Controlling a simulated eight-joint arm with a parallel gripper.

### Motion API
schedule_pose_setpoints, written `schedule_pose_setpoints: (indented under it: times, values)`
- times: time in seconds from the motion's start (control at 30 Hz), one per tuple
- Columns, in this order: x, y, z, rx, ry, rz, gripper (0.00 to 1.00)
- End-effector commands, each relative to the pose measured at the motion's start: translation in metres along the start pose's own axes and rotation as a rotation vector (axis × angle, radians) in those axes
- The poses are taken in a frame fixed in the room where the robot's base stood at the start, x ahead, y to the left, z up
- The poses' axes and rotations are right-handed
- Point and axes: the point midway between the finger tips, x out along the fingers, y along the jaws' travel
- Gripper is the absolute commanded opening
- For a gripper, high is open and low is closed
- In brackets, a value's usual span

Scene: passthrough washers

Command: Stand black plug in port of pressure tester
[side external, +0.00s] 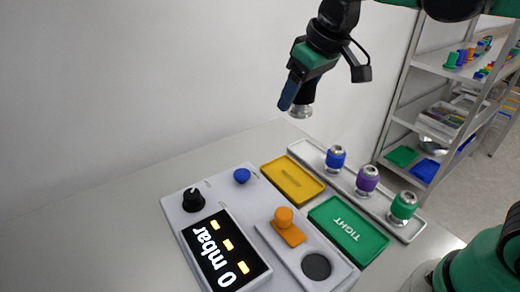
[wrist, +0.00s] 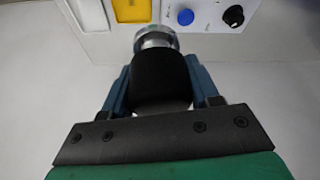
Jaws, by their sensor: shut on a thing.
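My gripper (side external: 296,93) is high above the table, shut on the black plug (side external: 306,92). In the wrist view the black plug (wrist: 160,82) sits between the two blue fingers of my gripper (wrist: 159,75), its silver end (wrist: 156,37) pointing away from the palm. In the side view the silver end points down, clear of everything below. The pressure tester (side external: 222,184) is a white box on the table with a display reading "0 mbar" (side external: 226,250). A dark round spot (side external: 316,266), which looks like the port, is on its front right part, with no plug on it.
The tester carries an orange lever (side external: 284,219), a blue button (side external: 242,175) and a black knob (side external: 193,200). Behind are a yellow tray (side external: 270,168) and a green "TIGHT" tray (side external: 318,212). A white rack (side external: 408,231) holds blue, purple and green plugs. Table at left is clear.

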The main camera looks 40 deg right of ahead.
Motion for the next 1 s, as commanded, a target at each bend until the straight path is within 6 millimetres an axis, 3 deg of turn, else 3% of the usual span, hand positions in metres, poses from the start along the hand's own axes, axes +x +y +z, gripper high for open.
schedule_pose_setpoints:
  times: [0.03, 0.2, 0.43, 0.6, 1.0]
  values:
    - [-0.002, -0.019, 0.016, -0.051, 0.0, -0.021, 0.0]
    - [-0.001, -0.066, 0.068, -0.201, 0.001, -0.084, 0.0]
    - [0.01, -0.098, 0.125, -0.353, 0.002, -0.147, 0.0]
    - [0.016, -0.106, 0.144, -0.404, 0.002, -0.169, 0.0]
    - [0.042, -0.107, 0.158, -0.411, 0.002, -0.172, 0.0]
